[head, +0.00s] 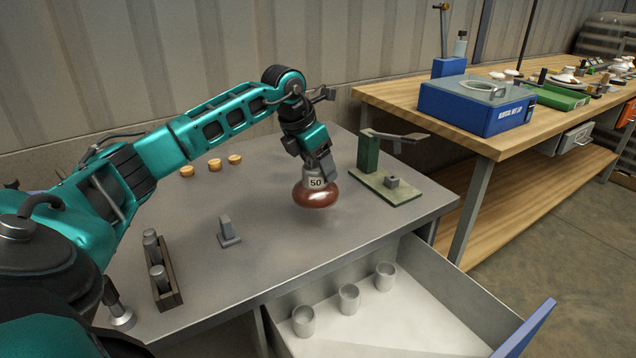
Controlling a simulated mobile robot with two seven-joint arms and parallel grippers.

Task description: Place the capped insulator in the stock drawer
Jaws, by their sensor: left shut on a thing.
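The capped insulator (316,195) has a glossy brown bell-shaped body and a grey metal cap marked "50". My left gripper (318,165) is shut on its cap and holds it upright over the grey table, toward the right part of the top. It appears to be a little above the surface; the exact gap is hard to tell. The stock drawer (420,325) is pulled open below the table's front edge. Several grey cups (348,298) stand in a row inside it, near its back left side. My right gripper is not in view.
A green press-like stand (370,155) is right of the insulator. A small grey block (229,232), a dark rack of grey cylinders (164,285) and 3 cork-coloured discs (211,165) stand to the left. A wooden bench (480,140) with a blue box is at the right.

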